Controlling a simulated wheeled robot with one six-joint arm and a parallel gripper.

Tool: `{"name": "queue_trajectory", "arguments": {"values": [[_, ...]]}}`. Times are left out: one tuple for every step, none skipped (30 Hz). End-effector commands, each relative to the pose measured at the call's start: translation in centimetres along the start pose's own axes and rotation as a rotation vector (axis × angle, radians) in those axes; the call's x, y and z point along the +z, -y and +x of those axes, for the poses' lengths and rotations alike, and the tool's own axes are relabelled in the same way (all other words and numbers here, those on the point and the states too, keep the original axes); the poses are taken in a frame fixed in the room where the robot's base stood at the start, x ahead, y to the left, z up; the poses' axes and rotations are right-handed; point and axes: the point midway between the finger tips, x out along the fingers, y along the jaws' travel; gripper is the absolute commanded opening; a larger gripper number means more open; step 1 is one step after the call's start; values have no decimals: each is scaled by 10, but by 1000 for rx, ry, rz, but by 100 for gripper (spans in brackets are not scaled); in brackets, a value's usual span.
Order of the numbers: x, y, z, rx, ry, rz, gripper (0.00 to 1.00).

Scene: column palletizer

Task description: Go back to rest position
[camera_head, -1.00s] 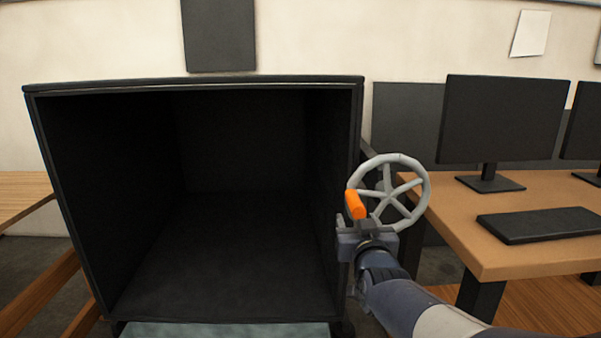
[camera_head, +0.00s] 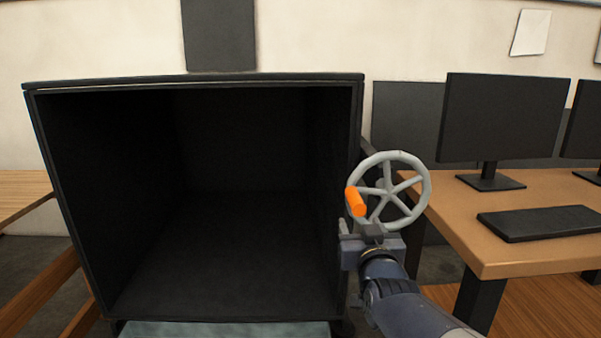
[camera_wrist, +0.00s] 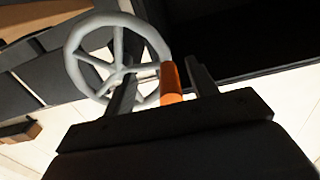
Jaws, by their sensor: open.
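My gripper (camera_head: 360,230) is at the right side of the black box, just below the orange handle (camera_head: 355,201) of a grey spoked wheel (camera_head: 424,190). In the wrist view my gripper (camera_wrist: 160,75) has its two fingers spread apart, with the orange handle (camera_wrist: 171,82) showing between them, nearer the right finger. The grey wheel (camera_wrist: 82,45) shows behind the left finger. I cannot tell whether a finger touches the handle.
A large open black box (camera_head: 190,83) stands left of the wheel, its inside dark and seemingly empty. A wooden desk (camera_head: 470,240) with a monitor (camera_head: 503,118) and keyboard (camera_head: 540,223) is close on the right. A wooden surface (camera_head: 22,190) is at far left.

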Motion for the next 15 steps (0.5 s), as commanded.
{"name": "queue_trajectory", "arguments": {"values": [[0, 0, -8, 0, -3, 1, 55], [0, 0, -12, 0, -2, 1, 55], [0, 0, -17, 0, -3, 1, 55], [0, 0, -21, 0, -3, 1, 55], [-1, 0, -26, 0, -3, 0, 55], [0, 0, -31, 0, -3, 0, 55], [-1, 0, -35, -1, -3, 0, 55], [-1, 0, -39, -1, -2, 0, 55], [-1, 0, -44, -1, -3, 0, 55], [-1, 0, -48, -1, -3, 1, 55], [-1, 0, -52, -1, -2, 1, 55], [-1, 0, -58, -1, -3, 1, 55], [-1, 0, -62, -1, -2, 0, 55], [-2, 0, -66, -1, -2, 0, 55], [-2, 0, -71, -1, -3, 0, 55]]}}
